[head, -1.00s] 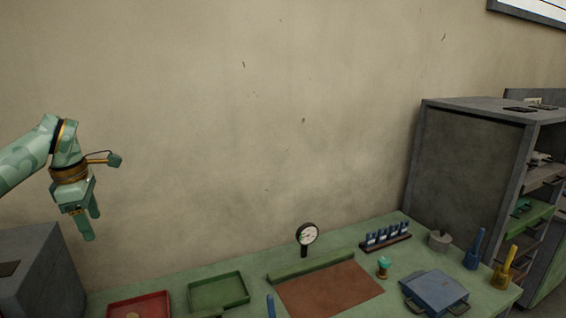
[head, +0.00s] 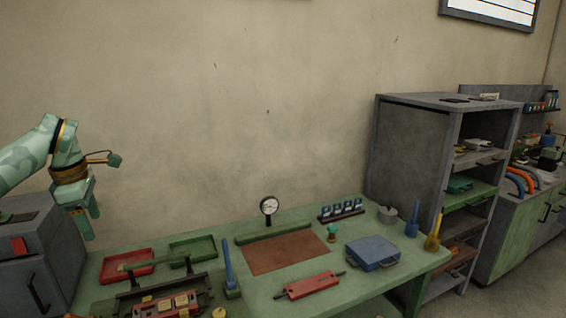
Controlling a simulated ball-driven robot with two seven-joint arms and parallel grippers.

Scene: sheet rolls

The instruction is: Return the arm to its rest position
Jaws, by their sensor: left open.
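My left arm comes in from the left edge in the head view. My left gripper (head: 88,222) hangs from it with the fingers pointing down, open and empty. It shows in front of the wall, above the left end of the green workbench (head: 331,231), apart from everything on it. My right gripper is not in view.
The bench holds a red tray (head: 127,266), a green tray (head: 193,249), a brown mat (head: 285,253), a dial gauge (head: 269,206), a blue case (head: 372,253) and a red tool (head: 309,286). A grey cabinet (head: 45,250) stands left; a shelf unit (head: 417,150) stands right.

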